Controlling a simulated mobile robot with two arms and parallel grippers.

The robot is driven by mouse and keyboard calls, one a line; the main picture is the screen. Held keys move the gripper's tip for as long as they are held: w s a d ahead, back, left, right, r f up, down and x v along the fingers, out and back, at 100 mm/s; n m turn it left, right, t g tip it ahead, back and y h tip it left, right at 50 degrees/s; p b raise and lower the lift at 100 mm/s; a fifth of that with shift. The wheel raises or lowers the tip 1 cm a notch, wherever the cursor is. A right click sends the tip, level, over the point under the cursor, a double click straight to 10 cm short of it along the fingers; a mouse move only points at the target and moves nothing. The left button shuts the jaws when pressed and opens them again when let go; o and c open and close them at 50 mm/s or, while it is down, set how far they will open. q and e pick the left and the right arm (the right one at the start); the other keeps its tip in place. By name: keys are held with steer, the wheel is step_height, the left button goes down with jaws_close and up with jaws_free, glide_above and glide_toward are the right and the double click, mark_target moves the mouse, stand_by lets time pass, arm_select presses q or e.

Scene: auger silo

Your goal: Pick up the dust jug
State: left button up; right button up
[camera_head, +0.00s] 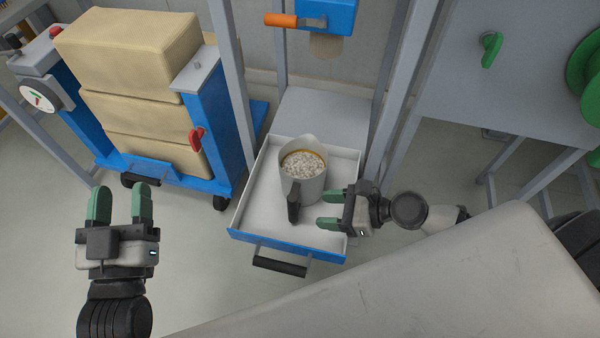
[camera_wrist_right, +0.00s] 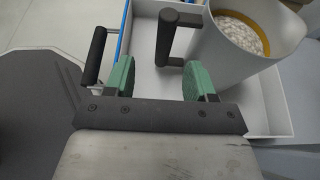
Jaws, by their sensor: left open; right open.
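The dust jug (camera_head: 304,183) is a grey jug with a black handle, filled with pale flaky material. It stands upright in a white tray drawer with a blue front (camera_head: 262,222). My right gripper (camera_head: 330,209) is open beside the jug's handle (camera_head: 293,202), its green fingers pointing at it from the right. In the right wrist view the jug (camera_wrist_right: 225,55) is at upper right, and its handle (camera_wrist_right: 165,38) shows beyond the gap between the open fingers (camera_wrist_right: 160,85). Contact is not visible. My left gripper (camera_head: 119,205) is open and empty at the left, away from the drawer.
A blue chute with an orange handle (camera_head: 281,20) hangs above the drawer between grey posts. A blue cart with stacked tan sacks (camera_head: 135,55) stands at left. The drawer's black pull (camera_head: 280,267) faces me. A grey surface (camera_head: 430,285) fills the lower right.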

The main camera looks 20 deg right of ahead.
mark_target(296, 205)
steer(key=x, duration=0.3)
steer(key=shift+w+d+b+x, duration=0.15)
steer(key=shift+b+x, duration=0.1)
steer(key=shift+x, duration=1.05)
steer(key=shift+w+d+b+x, duration=0.1)
steer(key=shift+b+x, duration=0.15)
steer(key=shift+x, duration=1.1)
arm_select(q)
steer(key=shift+s+d+r+t+h, duration=0.1)
steer(key=shift+s+r+t+h, duration=0.15)
steer(key=shift+r+t, duration=0.35)
steer(key=shift+s+r+t+h, duration=0.2)
steer(key=shift+r+t+h, duration=0.05)
steer(key=shift+r+t, duration=0.3)
arm_select(e)
steer(key=shift+c, duration=0.4)
jaws_close()
